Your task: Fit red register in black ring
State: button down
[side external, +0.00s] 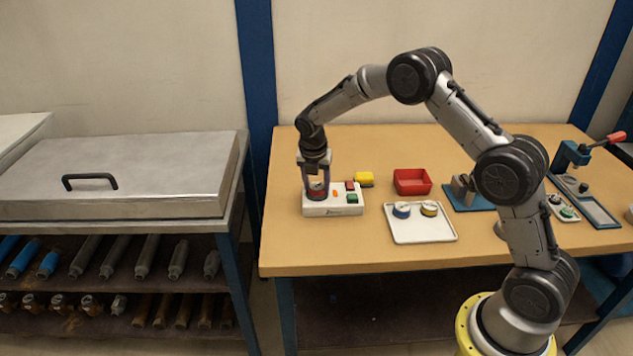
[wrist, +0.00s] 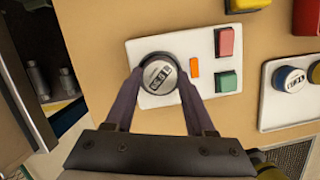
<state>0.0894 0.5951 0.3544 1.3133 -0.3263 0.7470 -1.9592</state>
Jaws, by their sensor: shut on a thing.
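The red register (side external: 317,195) is between the fingers of my gripper (side external: 316,184), at the left part of a white test box (side external: 335,211). In the wrist view the register's round pale face with dark digits (wrist: 159,77) points up at the camera, and my gripper (wrist: 160,84) is shut on it from both sides. A dark rim shows around the face; I cannot tell how much of it is the black ring. The register looks upright and low at the box top. Whether it is fully seated is hidden by the fingers.
The white box also carries an orange light (wrist: 194,67), a red button (wrist: 224,42) and a green button (wrist: 226,82). A yellow block (side external: 364,179) sits behind it. To the right are a white tray (side external: 424,236) with blue and yellow registers and a red bin (side external: 412,182).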

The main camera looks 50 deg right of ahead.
dwell(0.3)
jog(key=shift+c, duration=0.8)
grip_release()
jog(key=shift+o, duration=0.2)
jog(key=shift+o, duration=0.6)
jog(key=shift+r, duration=3.45)
